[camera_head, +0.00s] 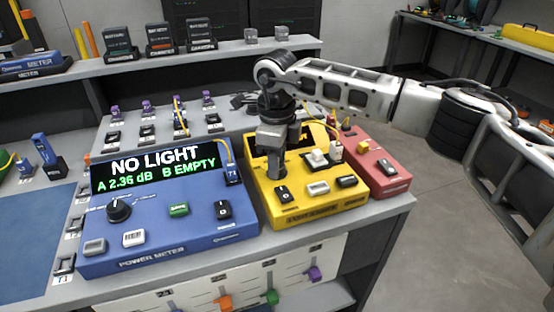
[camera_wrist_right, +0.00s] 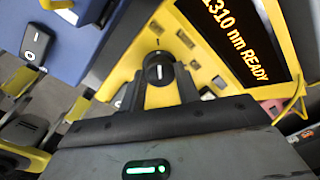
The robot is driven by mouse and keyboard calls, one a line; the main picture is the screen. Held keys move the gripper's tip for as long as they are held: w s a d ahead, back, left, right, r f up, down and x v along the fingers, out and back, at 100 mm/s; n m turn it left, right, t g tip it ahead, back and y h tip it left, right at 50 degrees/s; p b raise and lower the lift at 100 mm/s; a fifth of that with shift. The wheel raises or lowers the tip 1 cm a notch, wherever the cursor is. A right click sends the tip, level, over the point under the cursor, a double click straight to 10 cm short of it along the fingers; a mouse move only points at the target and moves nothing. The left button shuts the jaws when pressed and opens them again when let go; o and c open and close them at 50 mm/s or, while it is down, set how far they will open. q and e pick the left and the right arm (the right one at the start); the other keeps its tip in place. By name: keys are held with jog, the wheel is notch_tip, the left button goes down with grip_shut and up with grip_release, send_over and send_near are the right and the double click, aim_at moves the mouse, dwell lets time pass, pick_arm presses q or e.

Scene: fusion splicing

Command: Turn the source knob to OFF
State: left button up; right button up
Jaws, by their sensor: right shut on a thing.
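The yellow source box (camera_head: 325,207) stands on the bench to the right of the blue power meter. In the right wrist view its display (camera_wrist_right: 238,38) reads "1310 nm READY". Its black source knob (camera_wrist_right: 158,68) has a white pointer line and sits between my right fingertips. My right gripper (camera_head: 277,172) reaches down over the box and is shut on the knob, which it hides in the head view. The right fingers also show in the right wrist view (camera_wrist_right: 160,88). The knob's position labels are not readable. My left gripper is not in view.
The blue power meter (camera_head: 165,245) shows "NO LIGHT", "A 2.36 dB" and "B EMPTY". A red box (camera_head: 375,150) stands close on the right, under my right arm. Rocker switches, buttons and yellow fibre cables surround the gripper. A blue mat (camera_head: 35,240) lies at the left.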

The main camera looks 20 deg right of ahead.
jog(key=o, duration=1)
jog(key=shift+r, duration=0.1)
jog(key=r, duration=1.6)
jog(key=shift+s+a, duration=0.15)
jog(key=shift+s, duration=0.05)
jog(key=shift+s+f, duration=0.1)
jog(key=shift+f, duration=0.05)
